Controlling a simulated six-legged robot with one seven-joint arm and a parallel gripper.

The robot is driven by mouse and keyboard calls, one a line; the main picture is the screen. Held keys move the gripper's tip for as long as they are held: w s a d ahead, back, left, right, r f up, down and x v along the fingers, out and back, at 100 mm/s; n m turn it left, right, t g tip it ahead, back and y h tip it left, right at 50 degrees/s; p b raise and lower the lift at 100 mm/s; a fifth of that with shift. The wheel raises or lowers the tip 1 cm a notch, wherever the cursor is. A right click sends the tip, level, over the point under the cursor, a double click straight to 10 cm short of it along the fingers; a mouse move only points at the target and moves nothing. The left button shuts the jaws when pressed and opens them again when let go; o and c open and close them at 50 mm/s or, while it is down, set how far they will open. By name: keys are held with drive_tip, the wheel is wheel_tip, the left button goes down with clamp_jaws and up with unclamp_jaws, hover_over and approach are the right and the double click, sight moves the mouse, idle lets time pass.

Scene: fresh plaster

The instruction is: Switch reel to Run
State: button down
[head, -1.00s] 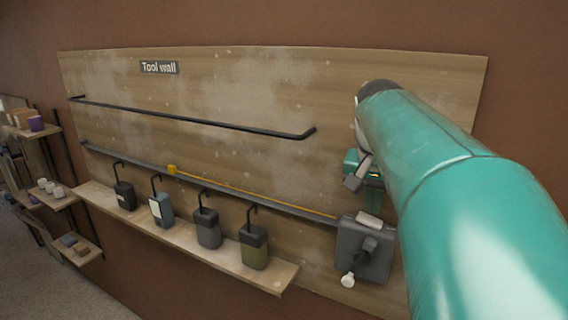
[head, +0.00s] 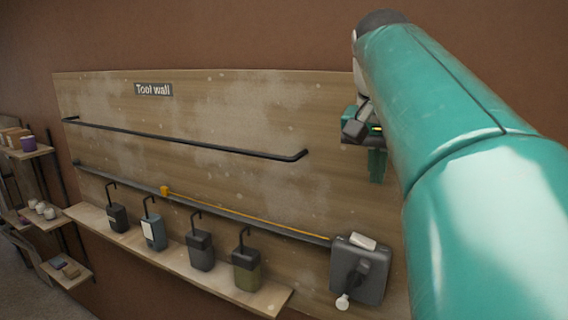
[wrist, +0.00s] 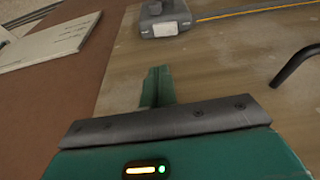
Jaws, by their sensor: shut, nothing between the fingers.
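The reel (head: 374,290) is a dark grey box at the lower right of the tool wall in the head view. It has a pale plate on top, a dark handle on its front and a white round knob (head: 342,302) at its lower edge. A yellow line (head: 260,221) runs from it to a yellow piece on the left. My gripper (head: 377,166) is above the reel in the picture, shut and empty, apart from it. In the wrist view the teal fingers (wrist: 157,86) are together, and the reel (wrist: 165,18) shows at the top edge. Any Run marking is unreadable.
A black rail (head: 190,138) with a bent end crosses the wooden board; its end also shows in the wrist view (wrist: 295,66). A lower shelf (head: 180,262) stands under several hanging containers. Side shelves (head: 45,215) stand at far left.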

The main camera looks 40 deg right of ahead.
drive_tip(key=shift+w+a+r+t+y, duration=0.2)
drive_tip(key=shift+w+a+t+y, duration=0.15)
drive_tip(key=shift+w+t, duration=0.1)
drive_tip(key=shift+f, duration=0.1)
approach(355, 235)
drive_tip(key=x, duration=0.5)
drive_tip(key=shift+d, duration=0.3)
drive_tip(key=shift+w+a+f, duration=0.1)
drive_tip(key=shift+f, duration=0.65)
